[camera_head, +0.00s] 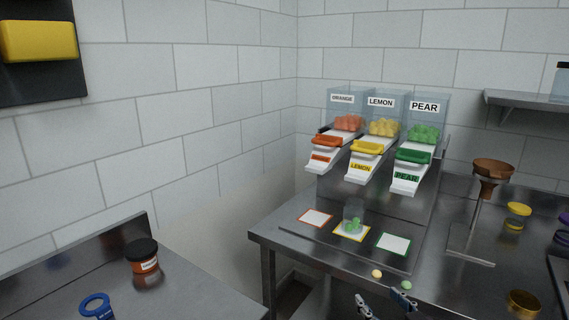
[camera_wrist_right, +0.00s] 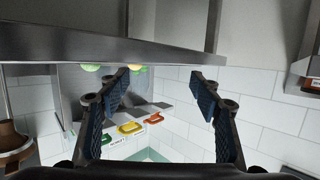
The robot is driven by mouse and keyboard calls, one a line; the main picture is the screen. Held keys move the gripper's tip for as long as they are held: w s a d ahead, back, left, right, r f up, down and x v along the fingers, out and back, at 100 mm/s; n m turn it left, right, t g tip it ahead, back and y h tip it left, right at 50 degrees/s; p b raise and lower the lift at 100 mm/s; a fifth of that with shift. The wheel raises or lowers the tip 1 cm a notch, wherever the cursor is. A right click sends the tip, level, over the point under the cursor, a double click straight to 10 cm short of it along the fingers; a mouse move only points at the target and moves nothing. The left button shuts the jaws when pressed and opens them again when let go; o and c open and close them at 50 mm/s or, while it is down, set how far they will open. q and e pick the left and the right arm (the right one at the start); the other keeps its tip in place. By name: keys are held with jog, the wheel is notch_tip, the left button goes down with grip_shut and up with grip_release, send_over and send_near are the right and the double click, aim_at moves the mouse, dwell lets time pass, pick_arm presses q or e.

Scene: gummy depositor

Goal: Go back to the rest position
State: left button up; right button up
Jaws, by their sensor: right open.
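My right gripper (camera_head: 385,302) is at the bottom of the head view, by the front edge of the dispenser table. In the right wrist view its two blue-padded fingers (camera_wrist_right: 160,98) stand wide apart with nothing between them. That view is upside down; the table edge (camera_wrist_right: 110,45) crosses it close to the fingers, with the dispenser handles (camera_wrist_right: 130,128) beyond. My left gripper is in neither view.
Orange, lemon and pear dispensers (camera_head: 379,110) stand at the back. A clear cup with green gummies (camera_head: 352,223) sits on the yellow-bordered card. Loose yellow (camera_head: 376,273) and green (camera_head: 406,285) gummies lie near the front edge. A dark-lidded jar (camera_head: 142,256) stands on the left counter.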

jog(key=s+a+f+g+h, duration=0.1)
jog(key=s+f+g, duration=0.2)
jog(key=s+f, duration=0.5)
jog(key=s+a+f+g, duration=0.25)
jog(key=s+f, duration=0.25)
jog(key=s, duration=0.4)
jog(key=s+d+f+g+h, duration=0.1)
jog(key=s+f+g, duration=0.2)
jog(key=s, duration=0.6)
jog(key=s+d+f+g+h, duration=0.1)
jog(key=s+f+g, duration=0.15)
jog(key=s, duration=0.65)
notch_tip(320, 180, down, 25)
jog(key=s+g, duration=0.1)
jog(key=g, duration=0.1)
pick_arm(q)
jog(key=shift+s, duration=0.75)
pick_arm(e)
jog(key=s+d+f, duration=0.2)
jog(key=s+f, duration=1.4)
jog(key=s, duration=0.1)
jog(key=shift+s+d+f+g, duration=0.25)
jog(key=shift+d+f+g, duration=0.05)
jog(key=shift+f+g, duration=0.1)
